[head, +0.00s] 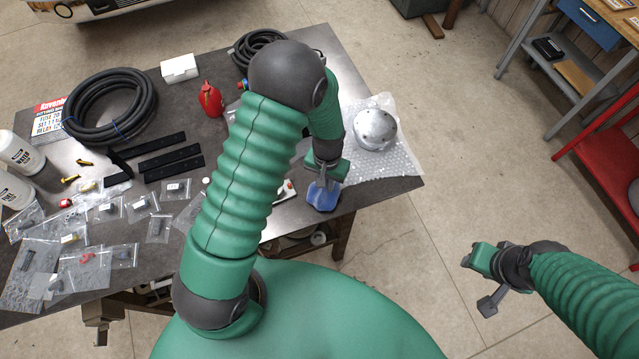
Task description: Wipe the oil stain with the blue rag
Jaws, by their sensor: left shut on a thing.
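The blue rag (322,197) is bunched in my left gripper (323,180) at the table's front right edge. The gripper points down and is shut on the rag. I cannot tell whether the rag touches the tabletop. No oil stain can be made out; my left arm and the rag hide part of the table there. My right gripper (478,282) is at the lower right, over the floor and away from the table. Its fingers are spread and nothing is between them.
The dark table (228,68) holds a black hose coil (109,106), a red oil can (210,99), black bars (171,158), bagged parts and white bottles (20,152). A silver dome (374,129) lies on bubble wrap (395,160) just beyond the rag. A red cart (606,150) stands at right.

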